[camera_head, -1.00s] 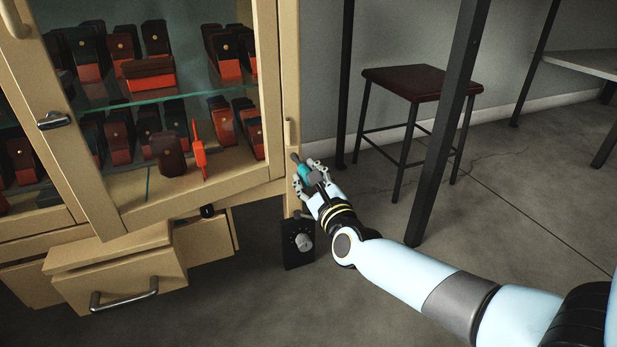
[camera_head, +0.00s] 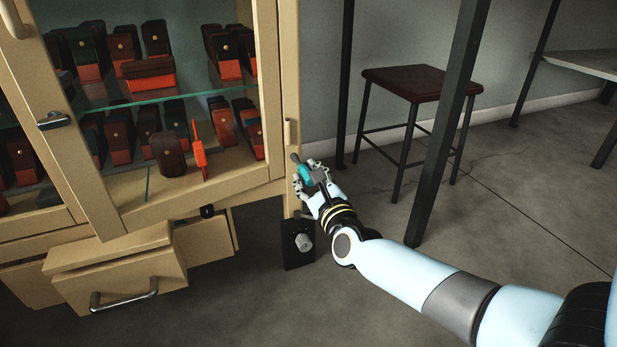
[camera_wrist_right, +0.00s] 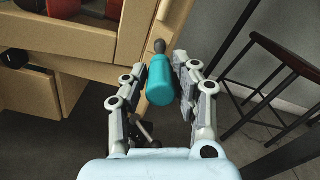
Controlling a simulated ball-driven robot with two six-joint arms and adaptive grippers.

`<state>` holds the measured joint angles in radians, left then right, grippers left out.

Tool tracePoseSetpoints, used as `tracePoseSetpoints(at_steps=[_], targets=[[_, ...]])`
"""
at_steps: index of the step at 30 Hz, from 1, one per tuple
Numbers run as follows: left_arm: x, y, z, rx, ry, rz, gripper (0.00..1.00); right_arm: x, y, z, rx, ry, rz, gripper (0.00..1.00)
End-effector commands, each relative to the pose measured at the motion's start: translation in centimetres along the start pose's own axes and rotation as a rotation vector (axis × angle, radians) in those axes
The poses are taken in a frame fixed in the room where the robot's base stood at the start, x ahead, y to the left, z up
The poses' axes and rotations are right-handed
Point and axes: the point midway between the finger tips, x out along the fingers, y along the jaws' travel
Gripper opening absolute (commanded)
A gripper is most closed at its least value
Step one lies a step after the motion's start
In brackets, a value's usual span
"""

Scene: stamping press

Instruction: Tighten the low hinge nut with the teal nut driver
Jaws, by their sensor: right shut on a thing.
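My right gripper (camera_head: 312,178) is shut on the teal nut driver (camera_head: 304,172), beside the right edge of the tan cabinet (camera_head: 288,80). In the right wrist view the teal handle (camera_wrist_right: 161,82) lies between the fingers of the right gripper (camera_wrist_right: 160,85), and its dark shaft (camera_wrist_right: 160,46) points away at the cabinet's edge post. A tan hinge barrel (camera_head: 290,131) shows on that edge, just above the driver's tip. The low hinge nut is too small or hidden to make out, and I cannot tell whether the tip touches it. My left gripper is not in view.
A black box with a grey knob (camera_head: 299,243) is on the cabinet's leg below the gripper. An open drawer (camera_head: 120,280) juts out at lower left. A brown-topped stool (camera_head: 420,84) and a dark post (camera_head: 440,130) stand to the right. Floor between is clear.

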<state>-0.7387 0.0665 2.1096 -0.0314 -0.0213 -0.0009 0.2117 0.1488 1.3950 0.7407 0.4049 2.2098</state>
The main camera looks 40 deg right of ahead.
Motion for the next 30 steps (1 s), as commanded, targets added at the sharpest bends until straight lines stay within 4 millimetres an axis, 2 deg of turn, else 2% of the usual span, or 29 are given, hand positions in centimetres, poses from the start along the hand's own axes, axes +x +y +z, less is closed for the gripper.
tracePoseSetpoints(at_steps=[9, 14, 24, 30], targets=[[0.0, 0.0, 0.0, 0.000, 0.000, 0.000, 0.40, 0.0, -0.1, 0.1, 0.208, 0.001, 0.000, 0.00], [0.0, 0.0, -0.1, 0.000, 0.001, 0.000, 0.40, -0.7, 0.0, 0.0, 0.203, 0.002, 0.001, 0.00], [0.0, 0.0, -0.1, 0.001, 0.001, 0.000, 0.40, -4.1, -0.1, 0.0, 0.202, 0.002, 0.000, 0.00], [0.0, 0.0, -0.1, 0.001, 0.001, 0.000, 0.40, -4.6, -0.1, 0.0, 0.201, 0.001, 0.000, 0.00]])
